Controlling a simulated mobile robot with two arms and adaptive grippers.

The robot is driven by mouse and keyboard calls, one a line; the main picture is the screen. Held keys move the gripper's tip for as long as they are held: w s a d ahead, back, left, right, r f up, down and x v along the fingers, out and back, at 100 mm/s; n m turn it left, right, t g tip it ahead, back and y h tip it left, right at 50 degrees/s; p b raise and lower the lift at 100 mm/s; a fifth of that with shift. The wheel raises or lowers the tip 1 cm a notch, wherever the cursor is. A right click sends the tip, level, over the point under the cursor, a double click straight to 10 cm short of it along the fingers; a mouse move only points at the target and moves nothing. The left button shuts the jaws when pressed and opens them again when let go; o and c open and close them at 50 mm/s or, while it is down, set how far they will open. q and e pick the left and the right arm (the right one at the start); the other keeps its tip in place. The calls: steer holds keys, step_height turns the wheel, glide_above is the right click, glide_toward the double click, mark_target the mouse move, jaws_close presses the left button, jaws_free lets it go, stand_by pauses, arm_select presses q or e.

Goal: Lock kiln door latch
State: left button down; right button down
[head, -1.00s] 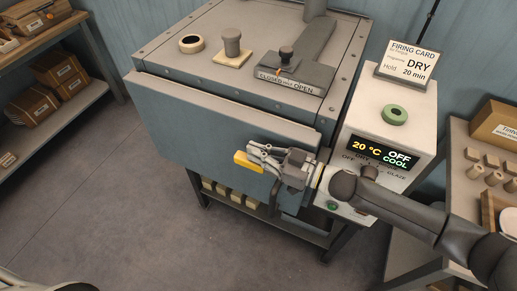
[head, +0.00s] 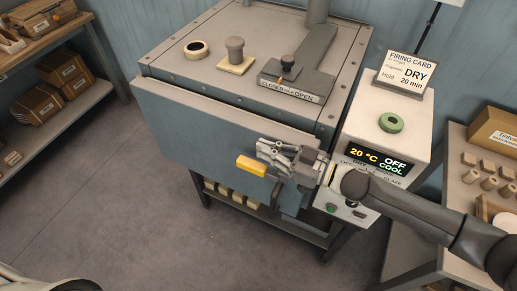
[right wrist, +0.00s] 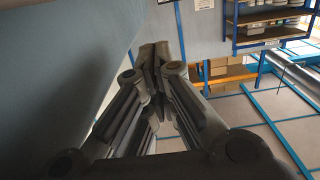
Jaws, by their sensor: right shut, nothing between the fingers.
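The kiln (head: 230,75) stands in the middle of the head view, with its blue-grey door (head: 195,125) on the front. A dark gap runs along the door's top edge; I cannot tell whether the door is fully seated. The latch shows as a yellow handle (head: 251,167) in front of the door's right part, pointing left. My right gripper (head: 264,150) is shut and empty, just above and right of the yellow grip. Whether it touches the handle is unclear. The right wrist view shows its closed fingers (right wrist: 155,60) beside a grey surface; no handle shows there. My left gripper is not in view.
The control box (head: 388,125) stands right of the kiln, its display reading 20 °C, OFF, COOL; my right arm crosses its lower front. A side table (head: 462,215) with small clay pieces is at right. A shelf (head: 55,125) is at left. The floor before the kiln is clear.

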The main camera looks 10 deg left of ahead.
steer(key=r+b+v, duration=0.1)
steer(key=b+v, duration=0.1)
steer(key=v, duration=0.5)
steer(key=shift+d+r, duration=0.25)
steer(key=shift+d, duration=0.05)
